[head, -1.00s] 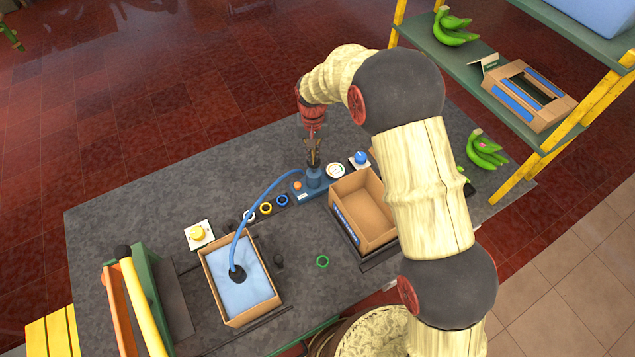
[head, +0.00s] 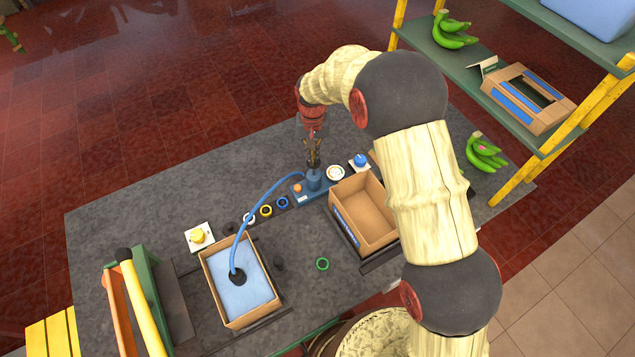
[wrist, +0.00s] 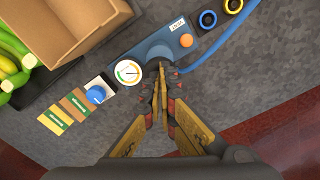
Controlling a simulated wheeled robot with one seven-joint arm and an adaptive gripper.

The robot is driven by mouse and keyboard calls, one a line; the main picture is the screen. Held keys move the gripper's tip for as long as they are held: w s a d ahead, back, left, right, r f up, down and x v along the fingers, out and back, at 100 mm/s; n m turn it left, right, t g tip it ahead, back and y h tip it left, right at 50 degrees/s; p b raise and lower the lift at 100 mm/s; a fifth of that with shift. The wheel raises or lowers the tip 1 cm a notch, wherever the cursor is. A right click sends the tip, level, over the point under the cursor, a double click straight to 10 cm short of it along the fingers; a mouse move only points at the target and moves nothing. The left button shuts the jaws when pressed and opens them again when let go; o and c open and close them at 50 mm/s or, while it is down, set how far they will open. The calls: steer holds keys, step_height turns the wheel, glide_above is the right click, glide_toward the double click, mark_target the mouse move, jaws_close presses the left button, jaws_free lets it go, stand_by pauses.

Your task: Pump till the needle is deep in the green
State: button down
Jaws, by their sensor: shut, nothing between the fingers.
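The blue pump unit (head: 314,180) stands on the grey table, with a round dark-blue pump head; it also shows in the wrist view (wrist: 205,48). Beside it is a white round gauge (wrist: 128,72) with a coloured rim and a thin needle, too small to read surely; the gauge also shows in the head view (head: 335,172). A blue hose (head: 262,197) runs from the pump to a light-blue bag (head: 238,290) in an open box. My gripper (wrist: 163,70) is shut and empty, pointing down over the pump head and hiding part of it. I cannot tell whether it touches.
An orange button (wrist: 186,41) sits on the pump unit. A blue knob (wrist: 96,95) on a white plate is next to the gauge. An empty cardboard box (head: 366,212) stands close to the pump. The table behind the pump is clear.

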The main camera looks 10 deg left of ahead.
steer(key=shift+f, duration=0.2)
steer(key=shift+r, duration=0.1)
stand_by(1.4)
steer(key=shift+f+b, duration=1.15)
steer(key=shift+f, duration=0.6)
steer(key=shift+r+p, duration=0.85)
steer(key=shift+r, duration=0.9)
